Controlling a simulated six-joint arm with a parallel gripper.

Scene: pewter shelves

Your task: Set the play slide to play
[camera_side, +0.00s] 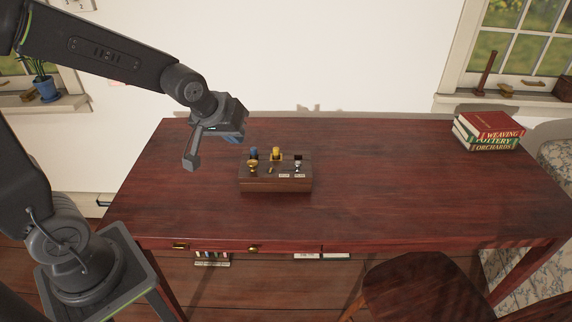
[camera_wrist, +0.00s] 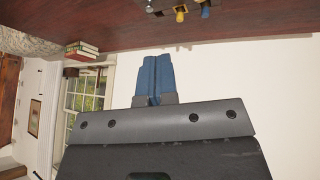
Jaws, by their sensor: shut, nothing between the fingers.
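A small brown wooden control box (camera_side: 275,184) stands on the red-brown table. Its top carries a blue knob (camera_side: 253,153), a yellow knob (camera_side: 276,153), a brass knob (camera_side: 253,165) and a small pale lever (camera_side: 297,167) near two white labels (camera_side: 291,175). The label text is too small to read, so I cannot tell which control is the play slide or how it is set. My gripper (camera_side: 232,139) is above the table, up and left of the box, apart from it. In the wrist view its blue fingers (camera_wrist: 154,80) are together and empty.
The table (camera_side: 400,185) is clear around the box. A stack of books (camera_side: 489,130) lies at its far right corner. A wooden chair (camera_side: 425,285) stands at the front right. The wall is behind the table.

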